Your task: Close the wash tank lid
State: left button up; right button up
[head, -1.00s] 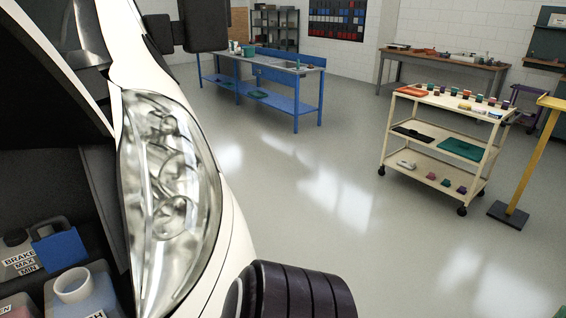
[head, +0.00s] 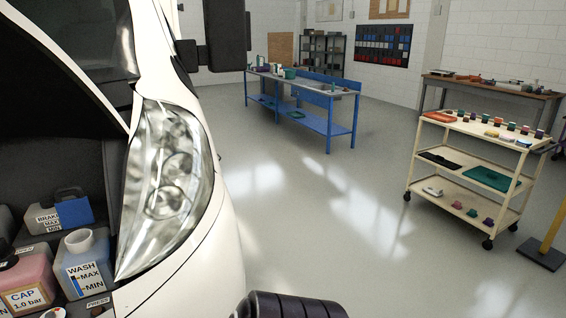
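The wash tank (head: 88,272), a translucent grey-blue bottle labelled WASH with MAX and MIN marks, sits in the engine bay at the lower left of the head view. Its round neck (head: 78,238) is uncovered. A blue flap (head: 75,212), which looks like its lid, stands raised just behind the neck, in front of the brake tank. Whether it is hinged to the wash tank cannot be told. Neither gripper is in view. A dark ribbed part at the bottom centre looks like one of my arm links.
A brake tank (head: 43,219) and a pink tank labelled CAP (head: 28,283) crowd the wash tank. The headlight (head: 165,190) and white bodywork stand to its right. A cream trolley (head: 478,158) and blue bench (head: 309,91) stand beyond open floor.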

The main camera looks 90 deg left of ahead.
aim_at(76, 212)
jog(key=u, duration=2.15)
